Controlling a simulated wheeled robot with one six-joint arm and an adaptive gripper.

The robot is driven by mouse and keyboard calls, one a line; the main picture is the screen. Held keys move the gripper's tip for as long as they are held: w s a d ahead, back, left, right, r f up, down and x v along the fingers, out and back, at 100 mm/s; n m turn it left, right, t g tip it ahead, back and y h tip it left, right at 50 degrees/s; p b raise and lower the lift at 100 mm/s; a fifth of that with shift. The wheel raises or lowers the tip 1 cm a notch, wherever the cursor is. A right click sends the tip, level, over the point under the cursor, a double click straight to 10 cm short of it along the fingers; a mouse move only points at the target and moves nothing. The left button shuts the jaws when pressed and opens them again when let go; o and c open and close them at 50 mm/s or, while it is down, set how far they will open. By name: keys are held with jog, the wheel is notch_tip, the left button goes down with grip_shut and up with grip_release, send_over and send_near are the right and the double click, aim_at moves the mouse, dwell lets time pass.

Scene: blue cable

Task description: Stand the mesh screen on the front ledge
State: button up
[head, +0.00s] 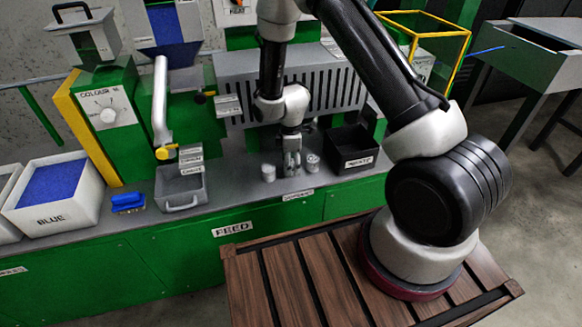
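My gripper (291,168) points down at the grey front ledge (235,190) of the green machine. It is between two small grey cylindrical pieces, one on its left (268,173) and one on its right (312,163). The fingers are small and grey against grey, so I cannot tell whether they are open or hold something. I cannot clearly pick out a mesh screen; either small grey piece could be one, but their surfaces are too small to read. A small label (298,194) is on the ledge's front edge below the gripper.
A black bin (352,151) marked waste stands right of the gripper. A grey handled tray (181,188), a blue brush-like block (128,203) and a white bin (55,196) marked blue stand left. A slotted grey panel (340,92) rises behind. A yellow frame (440,27) is at upper right.

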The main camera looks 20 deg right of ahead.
jog(key=s+d+r+m+t, duration=0.1)
jog(key=s+d+r+m, duration=0.15)
jog(key=r, duration=0.85)
jog(key=s+d+r+m, duration=0.2)
jog(key=d+r, duration=0.1)
jog(key=r, duration=0.7)
jog(key=s+d+r+m+t, duration=0.1)
jog(key=s+d+r+m, duration=0.1)
jog(key=r, duration=0.9)
jog(key=s+d+r+m, duration=0.2)
jog(key=s+r+m, duration=0.1)
jog(key=s, duration=0.4)
jog(key=s+d+r+m+t, duration=0.1)
jog(key=s+d+r+m, duration=0.2)
jog(key=s, duration=0.3)
jog(key=s+d+r+m+t, duration=0.1)
jog(key=s+d+r+m, duration=0.1)
jog(key=s+r, duration=0.3)
jog(key=s+m, duration=0.1)
jog(key=s, duration=0.1)
jog(key=shift+s+d+m, duration=0.2)
jog(key=shift+s+m, duration=0.1)
jog(key=shift+m, duration=0.05)
jog(key=shift+c, duration=0.4)
